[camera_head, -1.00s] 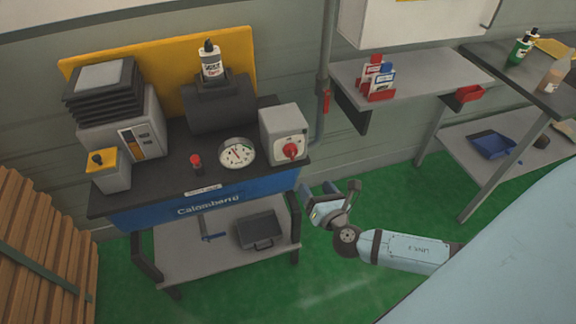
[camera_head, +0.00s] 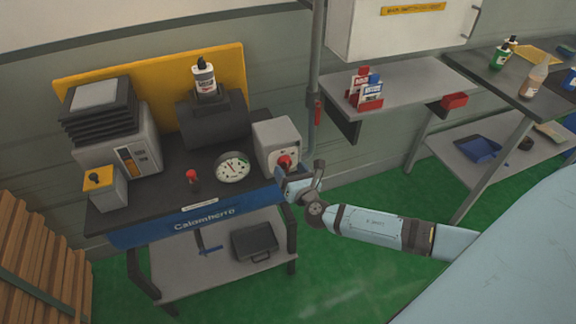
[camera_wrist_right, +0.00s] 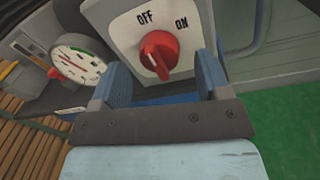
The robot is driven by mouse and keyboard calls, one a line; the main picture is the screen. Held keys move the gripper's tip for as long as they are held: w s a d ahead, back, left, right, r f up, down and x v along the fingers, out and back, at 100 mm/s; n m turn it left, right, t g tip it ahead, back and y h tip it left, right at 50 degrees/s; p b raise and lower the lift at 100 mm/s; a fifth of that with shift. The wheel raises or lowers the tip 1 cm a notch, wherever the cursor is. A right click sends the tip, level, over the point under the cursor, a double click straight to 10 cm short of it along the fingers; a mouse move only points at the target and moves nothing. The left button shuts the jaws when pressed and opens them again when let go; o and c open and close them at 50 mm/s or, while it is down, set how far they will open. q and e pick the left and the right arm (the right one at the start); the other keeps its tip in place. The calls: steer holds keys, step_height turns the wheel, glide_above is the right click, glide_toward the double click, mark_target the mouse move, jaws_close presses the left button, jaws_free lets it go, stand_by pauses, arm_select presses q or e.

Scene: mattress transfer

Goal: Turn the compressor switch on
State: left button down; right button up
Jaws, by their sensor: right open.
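The compressor switch is a red rotary knob (camera_wrist_right: 158,52) on a grey box (camera_head: 276,140) at the right end of the workbench. In the right wrist view its plate reads OFF at upper left and ON at upper right. The knob's pale marker line is at its lower part; which label it is set to is hard to tell. My right gripper (camera_wrist_right: 162,82) is open, its two blue-grey fingers on either side of and just below the knob, not closed on it. In the head view the right gripper (camera_head: 287,180) partly covers the knob. My left gripper is not in view.
A round gauge (camera_head: 232,167) and a small red-capped part (camera_head: 192,180) are left of the box on the bench (camera_head: 150,203). A shelf (camera_head: 420,80) with small boxes is at right. Green floor (camera_head: 350,255) is clear below my right arm.

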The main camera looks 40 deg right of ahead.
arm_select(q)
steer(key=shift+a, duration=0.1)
arm_select(e)
steer(key=shift+w+d, duration=0.1)
steer(key=shift+w, duration=0.8)
steer(key=shift+c, duration=0.2)
